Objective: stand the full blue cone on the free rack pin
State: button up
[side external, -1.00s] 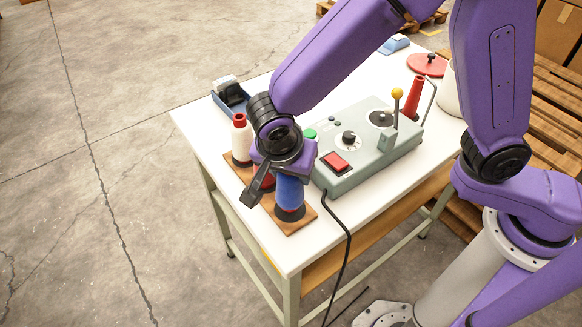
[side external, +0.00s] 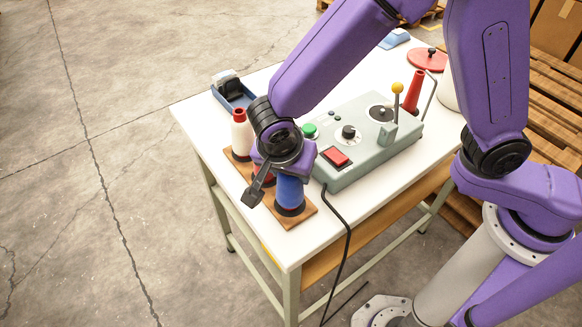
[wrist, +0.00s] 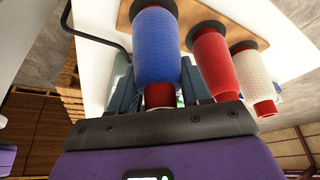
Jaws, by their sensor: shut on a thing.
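The blue cone (side external: 290,190) stands upright over the right, near end of the wooden rack (side external: 312,212). Its dark base appears at the rack board; the pin is hidden under it. My gripper (side external: 285,165) is shut on the top of this cone. In the wrist view, the blue cone (wrist: 157,45) has its red tip at my gripper (wrist: 160,97), and its dark foot is at the board. A red cone (wrist: 215,62) and a cream cone (wrist: 250,70) with a red tip stand beside it on the rack. The cream cone also shows in the side view (side external: 241,137).
A grey control box (side external: 350,170) with a red switch and a yellow-knobbed lever stands close to the rack. A red funnel-shaped piece (side external: 414,92) and a red lid (side external: 427,60) are farther back. A blue tray (side external: 232,97) stands at the table's far left. A black cable hangs over the near edge.

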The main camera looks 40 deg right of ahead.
jog(key=shift+f, duration=0.15)
jog(key=o, duration=1.2)
jog(key=shift+r, duration=5)
